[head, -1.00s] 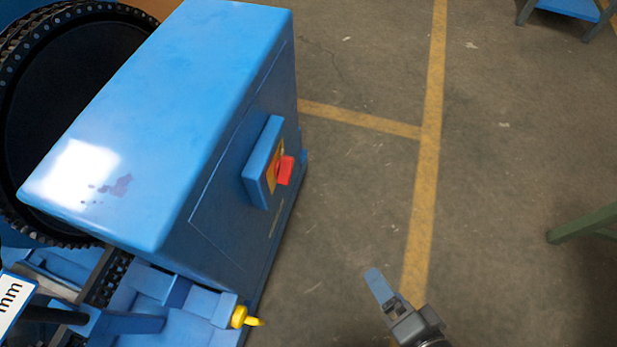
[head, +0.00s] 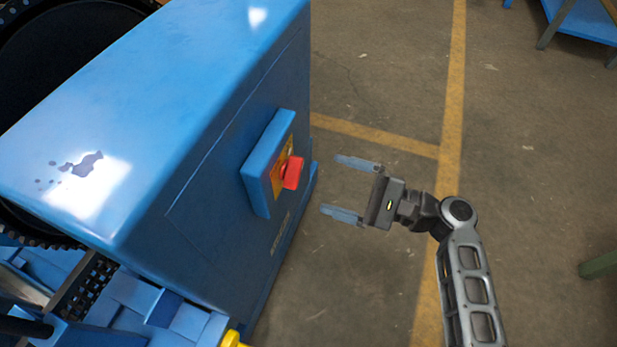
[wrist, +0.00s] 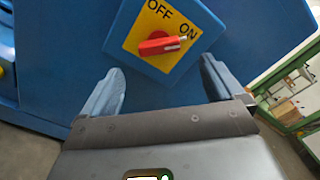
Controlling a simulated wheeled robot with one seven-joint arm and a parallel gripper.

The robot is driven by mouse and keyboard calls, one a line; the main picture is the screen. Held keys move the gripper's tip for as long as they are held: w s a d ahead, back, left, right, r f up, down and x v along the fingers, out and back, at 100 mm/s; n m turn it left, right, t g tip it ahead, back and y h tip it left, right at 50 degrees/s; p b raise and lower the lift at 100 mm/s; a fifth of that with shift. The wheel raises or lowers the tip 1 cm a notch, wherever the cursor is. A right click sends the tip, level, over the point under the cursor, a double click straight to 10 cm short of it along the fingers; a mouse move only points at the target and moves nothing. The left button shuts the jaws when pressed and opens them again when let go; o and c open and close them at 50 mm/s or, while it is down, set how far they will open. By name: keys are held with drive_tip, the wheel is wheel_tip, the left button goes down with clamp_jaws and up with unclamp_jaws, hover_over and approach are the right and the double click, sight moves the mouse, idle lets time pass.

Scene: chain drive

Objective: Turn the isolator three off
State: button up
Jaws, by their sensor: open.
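The isolator is a red rotary handle (head: 292,173) on a yellow plate on a blue box (head: 262,165), fixed to the side of the blue machine housing. In the wrist view the red handle (wrist: 160,45) points to ON, at the right of the yellow plate (wrist: 150,28); OFF is at the upper left. The box's number is not readable. My gripper (head: 340,187) is open and empty, to the right of the handle and apart from it, fingers pointing towards it. In the wrist view the two fingers (wrist: 160,88) stand below and either side of the handle.
The blue housing (head: 150,90) fills the left side, with a yellow part (head: 232,338) low at its front. A blue-topped table (head: 590,18) stands at the upper right, and a green leg (head: 598,265) shows at the right edge.

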sight(300, 175)
drive_tip(key=x, duration=0.6)
drive_tip(key=shift+w+a+b, duration=0.1)
drive_tip(key=shift+a+b, duration=0.3)
drive_tip(key=shift+c, duration=0.2)
drive_tip(key=c, duration=1)
drive_tip(key=shift+f+n+b, duration=0.1)
drive_tip(key=shift+n+b, duration=0.2)
drive_tip(key=shift+b, duration=0.05)
drive_tip(key=shift+n+b, duration=7.8)
drive_tip(key=shift+n, duration=0.8)
